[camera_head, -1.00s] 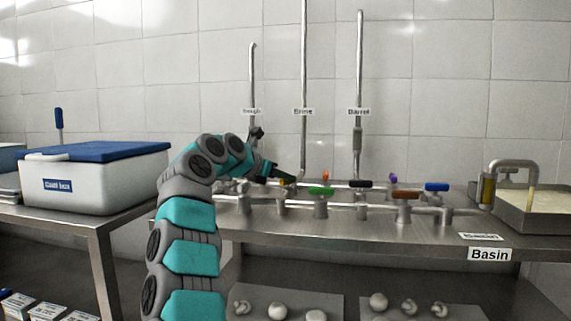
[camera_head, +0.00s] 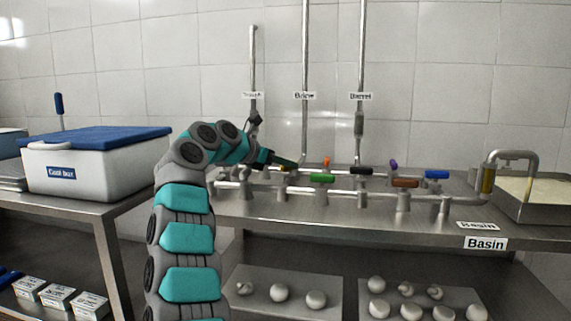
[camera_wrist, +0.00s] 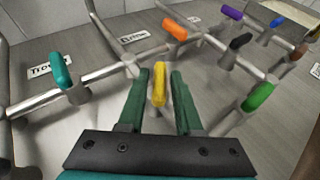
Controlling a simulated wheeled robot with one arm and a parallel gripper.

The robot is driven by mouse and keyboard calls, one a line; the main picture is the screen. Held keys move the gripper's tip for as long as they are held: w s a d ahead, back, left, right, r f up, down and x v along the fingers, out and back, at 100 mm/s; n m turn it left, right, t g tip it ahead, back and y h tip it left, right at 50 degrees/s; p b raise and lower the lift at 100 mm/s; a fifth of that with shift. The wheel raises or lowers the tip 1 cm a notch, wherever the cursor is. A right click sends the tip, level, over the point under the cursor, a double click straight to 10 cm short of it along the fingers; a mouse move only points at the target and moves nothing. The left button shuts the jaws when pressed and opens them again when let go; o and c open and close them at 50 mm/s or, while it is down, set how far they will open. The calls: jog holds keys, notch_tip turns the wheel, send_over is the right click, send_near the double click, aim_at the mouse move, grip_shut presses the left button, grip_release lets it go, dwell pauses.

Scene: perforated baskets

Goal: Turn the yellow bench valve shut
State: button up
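The yellow valve handle (camera_wrist: 160,84) stands on a steel pipe of the bench, in the middle of the wrist view. My gripper (camera_wrist: 160,82) has its two green fingers on either side of the yellow handle, with a gap visible on both sides. It is open and the handle lies between the fingers. In the head view my gripper (camera_head: 283,163) is at the pipework, left of the green valve. There the yellow handle (camera_head: 284,169) shows only as a small patch beneath the fingers.
Close by are the teal (camera_wrist: 63,70), orange (camera_wrist: 174,30) and green valve handles (camera_wrist: 258,97). Black (camera_head: 361,170), brown (camera_head: 404,183), purple (camera_head: 394,164) and blue handles (camera_head: 437,174) stand to the right. A basin (camera_head: 520,207) is at the far right, a cool box (camera_head: 95,172) left.

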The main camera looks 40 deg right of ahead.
jog(key=shift+o, duration=1.1)
jog(key=v, duration=0.7)
jog(key=shift+a+r+b, duration=0.2)
jog(key=shift+a+b, duration=0.15)
jog(key=shift+b, duration=0.05)
jog(key=shift+o, duration=0.3)
